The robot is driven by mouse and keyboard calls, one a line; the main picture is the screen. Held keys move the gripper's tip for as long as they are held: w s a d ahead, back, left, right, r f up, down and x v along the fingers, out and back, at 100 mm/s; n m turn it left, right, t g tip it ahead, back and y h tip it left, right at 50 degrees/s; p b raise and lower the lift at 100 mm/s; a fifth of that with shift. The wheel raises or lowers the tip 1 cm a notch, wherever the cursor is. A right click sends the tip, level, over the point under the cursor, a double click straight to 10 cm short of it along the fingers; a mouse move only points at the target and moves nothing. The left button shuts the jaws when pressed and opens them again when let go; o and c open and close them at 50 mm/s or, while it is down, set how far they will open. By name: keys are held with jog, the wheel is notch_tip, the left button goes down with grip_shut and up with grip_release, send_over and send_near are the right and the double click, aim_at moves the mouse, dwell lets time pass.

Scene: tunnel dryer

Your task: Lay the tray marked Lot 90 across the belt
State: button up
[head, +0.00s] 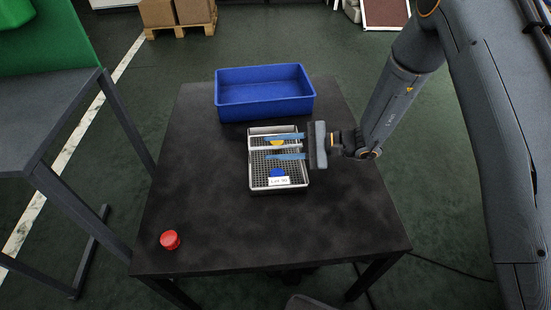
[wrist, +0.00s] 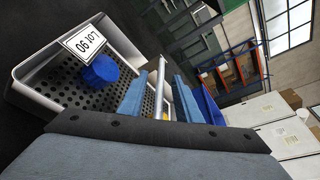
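The tray (head: 252,168) is a light perforated tray with a raised rim, lying on the black table. Its white label (head: 278,181) reads Lot 90, also legible in the wrist view (wrist: 83,43). A blue piece (head: 277,172) and a yellow piece (head: 277,143) are in it. A pale bar (wrist: 158,92) crosses the middle of the tray. My gripper (head: 266,148) reaches in from the right with its blue fingers apart, one on each side of the bar. The wrist view shows gaps between both fingers (wrist: 157,85) and the bar. No belt is visible.
A blue bin (head: 264,109) stands just behind the tray on the black table (head: 210,205). A red round button (head: 170,240) sits near the front left corner. A grey bench (head: 45,115) stands to the left. The table's front is mostly clear.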

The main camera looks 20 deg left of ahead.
grip_shut()
dwell(1.4)
